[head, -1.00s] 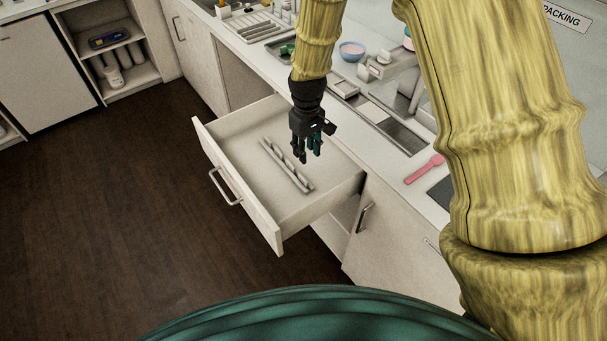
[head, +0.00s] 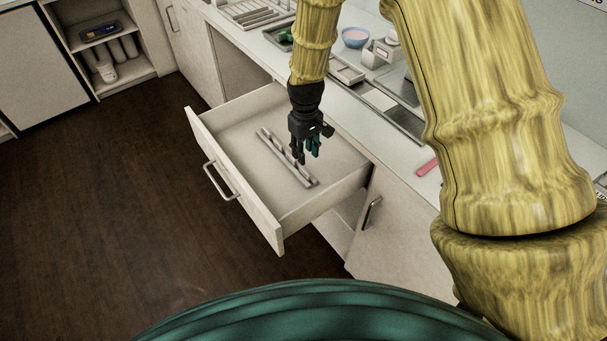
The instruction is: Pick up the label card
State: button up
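My gripper (head: 306,152) points down over the open drawer (head: 232,125), above a slim pale divider or rack (head: 287,158) lying in it. Its dark and green fingers look apart, and I see nothing held between them. I cannot make out a label card for certain in the head view. The drawer floor around the divider looks bare, though my gripper and forearm hide part of its back.
The counter behind the drawer holds a blue bowl (head: 355,38), a white appliance (head: 381,50), a pale flat piece (head: 379,99) and a pink utensil (head: 427,167). A shelf unit (head: 124,68) stands at the upper left. The dark floor (head: 110,220) is clear.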

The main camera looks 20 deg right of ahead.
aim_at(305, 175)
jog(key=shift+f+p, duration=1.35)
jog(key=shift+f, duration=3.05)
grip_shut()
